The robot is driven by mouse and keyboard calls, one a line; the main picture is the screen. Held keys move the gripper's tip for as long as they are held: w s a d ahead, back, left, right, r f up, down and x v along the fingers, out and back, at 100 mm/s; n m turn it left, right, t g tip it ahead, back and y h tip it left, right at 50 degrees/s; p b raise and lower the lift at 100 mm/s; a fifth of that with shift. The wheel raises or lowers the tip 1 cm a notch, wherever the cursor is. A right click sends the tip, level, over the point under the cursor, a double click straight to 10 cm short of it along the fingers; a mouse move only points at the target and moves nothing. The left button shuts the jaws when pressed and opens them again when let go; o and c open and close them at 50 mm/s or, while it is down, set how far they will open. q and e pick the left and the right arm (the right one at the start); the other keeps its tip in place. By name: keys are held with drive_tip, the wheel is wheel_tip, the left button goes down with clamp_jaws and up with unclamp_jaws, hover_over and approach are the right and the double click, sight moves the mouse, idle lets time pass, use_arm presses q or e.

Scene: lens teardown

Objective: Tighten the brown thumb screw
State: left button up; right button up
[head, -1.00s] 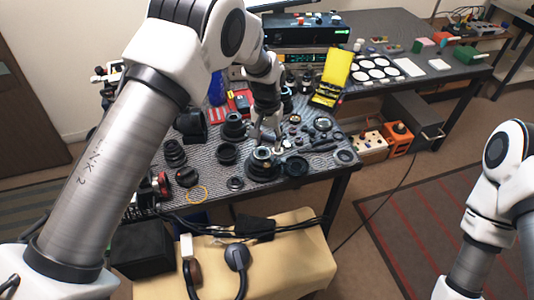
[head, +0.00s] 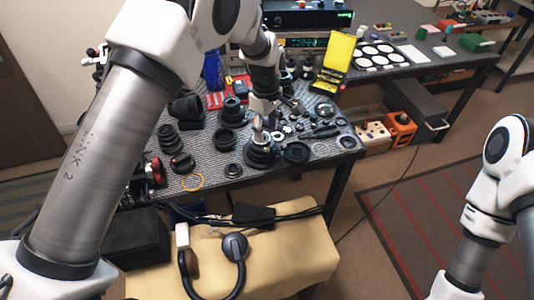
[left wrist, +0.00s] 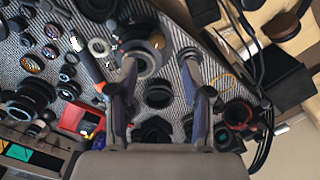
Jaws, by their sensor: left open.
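A stepped black lens barrel (head: 258,157) stands on the grey mat near the table's front edge. In the left wrist view the barrel (left wrist: 146,58) shows from above, with a small brownish part (left wrist: 157,41) on it that may be the brown thumb screw. My left gripper (head: 258,130) points down over the barrel in the head view. In the left wrist view my left gripper (left wrist: 158,72) has its fingers wide apart, nothing held; one fingertip overlaps the barrel's edge. I cannot tell whether it touches. My right gripper is out of view.
Black lens rings (head: 296,152) and small parts crowd around the barrel. A yellow case (head: 338,58) stands open behind. A yellow ring (head: 192,181) lies at the front left. Headphones (head: 235,246) and cables lie on the tan surface in front.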

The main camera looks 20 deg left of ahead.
sight(266, 150)
use_arm(q)
drive_tip(key=shift+w+f, duration=0.25)
drive_tip(key=shift+f, duration=0.3)
drive_tip(key=shift+f+p, duration=0.2)
drive_tip(key=shift+p, duration=0.1)
drive_tip(key=f, duration=0.3)
drive_tip(key=f+p, duration=0.1)
drive_tip(key=f, duration=0.1)
drive_tip(key=shift+s+f, duration=0.2)
drive_tip(key=shift+f, duration=0.2)
drive_tip(key=shift+w+f, duration=0.1)
drive_tip(key=shift+f, duration=0.4)
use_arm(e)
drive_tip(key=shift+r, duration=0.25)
use_arm(q)
drive_tip(key=shift+r, duration=0.1)
drive_tip(key=shift+c, duration=0.3)
clamp_jaws()
